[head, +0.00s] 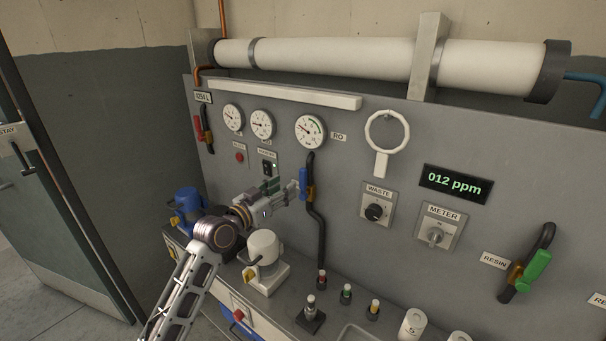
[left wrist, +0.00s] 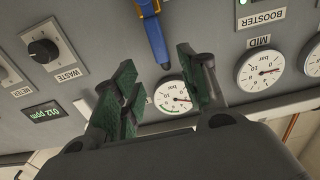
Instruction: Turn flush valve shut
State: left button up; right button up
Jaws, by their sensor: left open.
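A blue valve handle (head: 303,183) stands upright, in line with a black hose on the grey panel, below the RO gauge (head: 310,131). No flush label is legible. My left gripper (head: 286,191) is open and empty just left of the blue handle. In the left wrist view, which is upside down, the blue handle (left wrist: 156,38) lies beyond the open fingers (left wrist: 163,82), and I see no contact. A valve with a red handle (head: 198,127) is at far left, and one with a green handle (head: 536,267) is beside the RESIN label. My right gripper is out of view.
The WASTE knob (head: 374,212), METER knob (head: 435,235) and white ring (head: 387,131) are on the panel to the right. A white-topped pump (head: 264,248) and small bottles (head: 346,294) stand below on the bench. A blue pump (head: 187,203) is behind my arm.

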aim_at(301, 175)
pick_arm(q)
jog(key=shift+p+x, duration=0.85)
jog(key=shift+x, duration=4.55)
grip_shut()
